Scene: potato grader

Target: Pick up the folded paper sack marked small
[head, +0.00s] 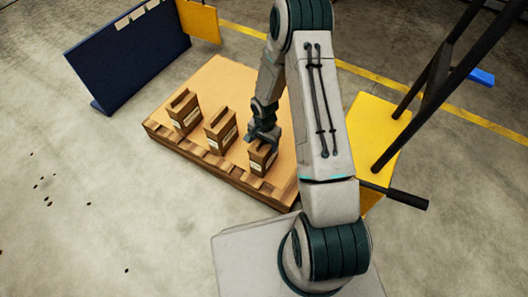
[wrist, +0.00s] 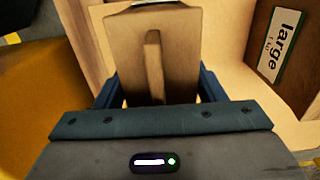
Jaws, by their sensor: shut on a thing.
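Three brown folded paper sacks stand in a row on the pallet in the head view: a left one (head: 184,111), a middle one (head: 220,131) and a right one (head: 262,160). My gripper (head: 263,137) is over the right sack. In the wrist view my gripper (wrist: 158,95) is shut on this sack (wrist: 185,50), a finger on each side, below its raised top fold. Only a sliver of its label shows, so I cannot read its marking. The neighbouring sack (wrist: 270,90) is marked "large". I cannot tell whether the held sack touches the pallet.
The wooden pallet (head: 225,80) has clear space behind the sacks. A dark blue panel (head: 130,50) stands at the back left. A yellow platform with dark bars (head: 375,140) stands close on the right. The concrete floor at left is open.

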